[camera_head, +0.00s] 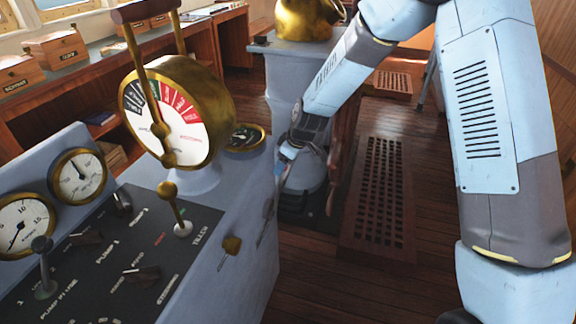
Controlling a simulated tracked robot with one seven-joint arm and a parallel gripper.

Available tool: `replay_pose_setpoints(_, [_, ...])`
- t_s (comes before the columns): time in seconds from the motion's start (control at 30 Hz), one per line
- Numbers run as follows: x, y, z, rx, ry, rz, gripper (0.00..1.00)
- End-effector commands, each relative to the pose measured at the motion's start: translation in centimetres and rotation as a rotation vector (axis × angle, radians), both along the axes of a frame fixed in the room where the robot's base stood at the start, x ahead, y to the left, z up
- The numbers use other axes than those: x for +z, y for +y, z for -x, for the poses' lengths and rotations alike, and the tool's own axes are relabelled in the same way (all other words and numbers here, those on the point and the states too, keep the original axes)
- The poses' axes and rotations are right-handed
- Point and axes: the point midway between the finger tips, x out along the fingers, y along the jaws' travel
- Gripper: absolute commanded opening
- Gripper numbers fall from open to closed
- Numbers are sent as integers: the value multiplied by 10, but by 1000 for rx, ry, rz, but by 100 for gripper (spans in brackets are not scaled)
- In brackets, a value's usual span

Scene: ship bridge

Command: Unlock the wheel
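A pale blue pedestal (285,75) with a brass top (308,18) stands beyond the console. Narrow reddish-brown wood (337,165) shows beside it, partly behind my arm. It may be the wheel seen nearly edge-on, but I cannot tell for sure. No lock is clearly identifiable. My arm comes down from the upper right, and my gripper (284,167) is low in front of the pedestal, just right of the console's side. The fingers are small and dark here; I cannot tell whether they are open or touching anything.
Wooden boxes (55,48) stand on a shelf behind. A wooden grating (378,195) lies on the open plank floor.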

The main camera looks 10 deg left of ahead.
Motion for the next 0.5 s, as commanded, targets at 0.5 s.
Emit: replay_pose_setpoints(0.5, [-11,4,-1,0,1,1,62])
